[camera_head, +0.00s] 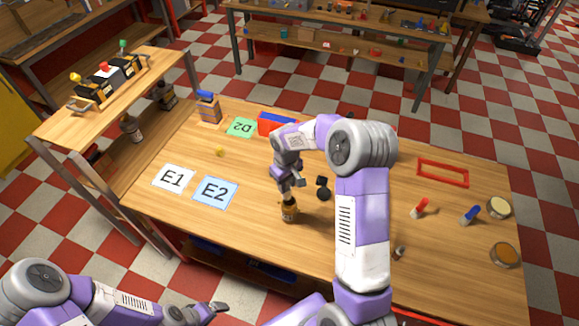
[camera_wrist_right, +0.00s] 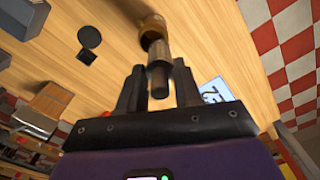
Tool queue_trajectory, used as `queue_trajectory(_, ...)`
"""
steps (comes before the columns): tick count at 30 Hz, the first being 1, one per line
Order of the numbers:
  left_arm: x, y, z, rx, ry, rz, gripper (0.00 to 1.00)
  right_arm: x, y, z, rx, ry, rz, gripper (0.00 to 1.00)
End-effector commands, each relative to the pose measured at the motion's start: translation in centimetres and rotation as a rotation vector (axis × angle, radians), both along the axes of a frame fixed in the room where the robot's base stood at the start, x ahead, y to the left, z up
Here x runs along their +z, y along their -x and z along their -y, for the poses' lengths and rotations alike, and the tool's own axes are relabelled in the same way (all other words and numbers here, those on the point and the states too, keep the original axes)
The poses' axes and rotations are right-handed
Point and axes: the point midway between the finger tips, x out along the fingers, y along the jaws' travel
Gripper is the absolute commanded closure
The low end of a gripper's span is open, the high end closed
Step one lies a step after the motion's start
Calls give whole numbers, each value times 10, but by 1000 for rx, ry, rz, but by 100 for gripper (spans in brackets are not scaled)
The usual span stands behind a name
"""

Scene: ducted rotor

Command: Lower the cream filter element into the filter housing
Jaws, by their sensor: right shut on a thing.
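My right gripper (camera_head: 289,186) points down over the front middle of the table and is shut on the filter element. In the wrist view the element (camera_wrist_right: 158,52) is a tan-brown, shaded cylinder with a grey stem, held between the two fingers (camera_wrist_right: 157,88). An amber-brown round piece, seemingly the filter housing (camera_head: 289,212), stands directly below the gripper. In the wrist view the housing (camera_wrist_right: 151,24) is at the element's far end; how far the element is inside is hidden. My left gripper (camera_head: 214,308) is low at the front, away from both; its opening is unclear.
Cards E1 (camera_head: 173,178) and E2 (camera_head: 215,192) lie left of the housing. A black piece (camera_head: 322,187) lies close right. A red frame (camera_head: 442,173), red and blue handled pieces and two round containers (camera_head: 499,207) (camera_head: 505,255) are at right.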

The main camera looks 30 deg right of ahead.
Motion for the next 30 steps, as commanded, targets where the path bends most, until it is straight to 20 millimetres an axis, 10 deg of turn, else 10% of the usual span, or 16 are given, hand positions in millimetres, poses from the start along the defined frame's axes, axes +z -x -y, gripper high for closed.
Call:
queue_trajectory(19,9,0,0,0,0,0,11,10,-6,14,24,1,2,87)
queue_trajectory(30,-12,0,0,0,0,0,11,-17,-5,13,24,1,0,87)
